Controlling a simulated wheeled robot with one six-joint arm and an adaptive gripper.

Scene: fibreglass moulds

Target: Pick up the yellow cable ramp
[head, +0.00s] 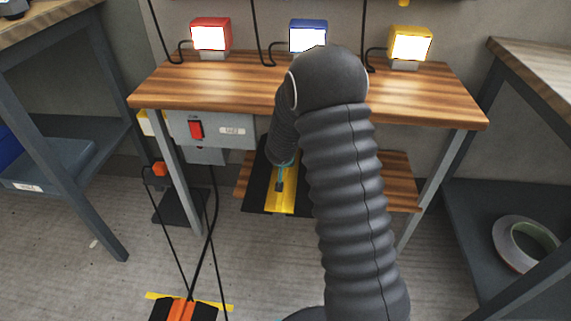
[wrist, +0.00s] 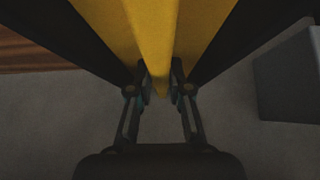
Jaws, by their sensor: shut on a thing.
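The yellow cable ramp (head: 285,198) is a yellow strip with a raised middle ridge and black side flaps. In the head view it lies at the lower wooden shelf under the table, its near end sticking out past the shelf's front edge. In the wrist view the ramp (wrist: 105,12) fills the upper middle. My gripper (wrist: 161,88) is shut on the ridge at the ramp's near end, one finger on each side. In the head view my gripper (head: 279,186) shows small over the yellow strip. My arm hides the ramp's right side and part of the shelf.
The wooden tabletop (head: 160,88) stands above the ramp, with red (head: 211,37), blue (head: 308,35) and yellow (head: 410,45) lamps on it. A grey switch box (head: 222,146) hangs left of the ramp. Cables run down to an orange and black ramp (head: 182,310) on the floor.

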